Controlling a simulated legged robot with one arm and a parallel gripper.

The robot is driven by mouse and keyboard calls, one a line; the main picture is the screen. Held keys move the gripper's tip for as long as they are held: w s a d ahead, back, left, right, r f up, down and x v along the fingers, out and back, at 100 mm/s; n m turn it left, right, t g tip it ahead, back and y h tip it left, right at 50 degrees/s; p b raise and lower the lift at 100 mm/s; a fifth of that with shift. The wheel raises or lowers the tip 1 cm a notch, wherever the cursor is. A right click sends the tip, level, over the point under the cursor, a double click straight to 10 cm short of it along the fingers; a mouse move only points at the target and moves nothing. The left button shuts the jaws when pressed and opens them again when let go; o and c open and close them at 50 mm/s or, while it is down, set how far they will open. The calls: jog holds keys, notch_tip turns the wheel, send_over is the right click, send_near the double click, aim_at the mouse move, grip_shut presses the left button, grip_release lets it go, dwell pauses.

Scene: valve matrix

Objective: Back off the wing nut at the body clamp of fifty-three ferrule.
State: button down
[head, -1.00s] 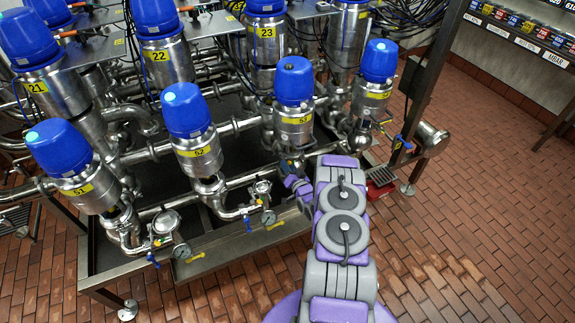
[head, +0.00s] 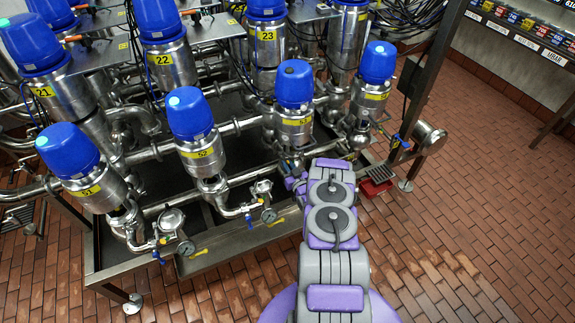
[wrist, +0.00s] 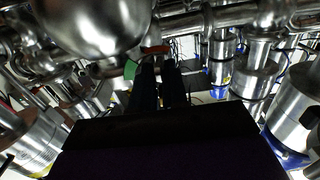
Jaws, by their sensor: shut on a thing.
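Valve 53 (head: 295,90) has a blue cap over a steel body with a yellow label, in the second column from the right of the front row. My gripper (wrist: 158,72) reaches in at the foot of this valve, at its body clamp. In the wrist view its two dark fingers are close together, shut on a small part at the clamp, which fits the wing nut. The fingers and the dim light hide the nut's shape. A rounded steel body (wrist: 95,25) fills the upper left of the wrist view, close to the fingers.
Valve 52 (head: 195,135) stands to the left, with pipes and gauges below it. Another blue-capped valve (head: 373,80) stands to the right. A steel frame edge (head: 240,240) runs along the front. The brick floor (head: 470,240) at right is clear.

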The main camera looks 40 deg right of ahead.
dwell(0.3)
jog(key=c, duration=1.3)
grip_release()
jog(key=shift+d, duration=0.1)
jog(key=shift+o, duration=0.2)
jog(key=shift+s, duration=0.1)
jog(key=p+v, duration=0.3)
jog(key=v, duration=1.4)
jog(key=shift+a, duration=0.2)
